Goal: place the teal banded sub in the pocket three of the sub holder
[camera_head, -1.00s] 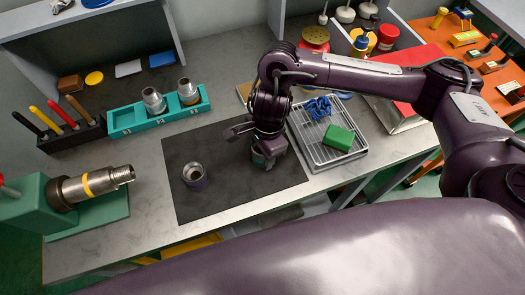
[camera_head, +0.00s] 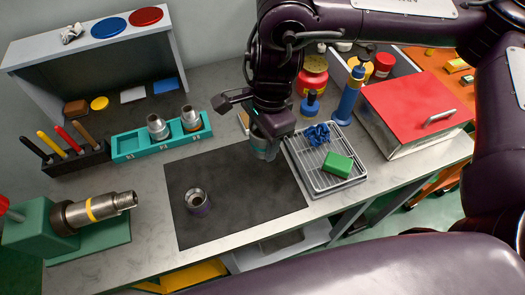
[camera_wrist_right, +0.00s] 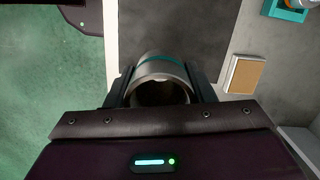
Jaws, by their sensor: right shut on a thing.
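The teal banded sub (camera_head: 264,148) is a grey metal ring with a teal band. My right gripper (camera_head: 268,136) is shut on it, and the sub hangs above the dark mat's upper right part. In the right wrist view the sub (camera_wrist_right: 160,70) sits between the two fingers (camera_wrist_right: 161,88), its open bore facing the camera. The teal sub holder (camera_head: 130,146) stands to the left, behind the mat. Two metal subs (camera_head: 157,126) (camera_head: 190,119) stand in it; its left end looks empty. I cannot read pocket numbers. My left gripper is out of view.
A purple banded sub (camera_head: 197,201) stands on the dark mat (camera_head: 235,215). A wire rack (camera_head: 318,180) with a green block (camera_head: 338,164) is at right. A tool block (camera_head: 75,160) and a green vise (camera_head: 35,228) holding a yellow-banded pipe (camera_head: 105,205) are at left.

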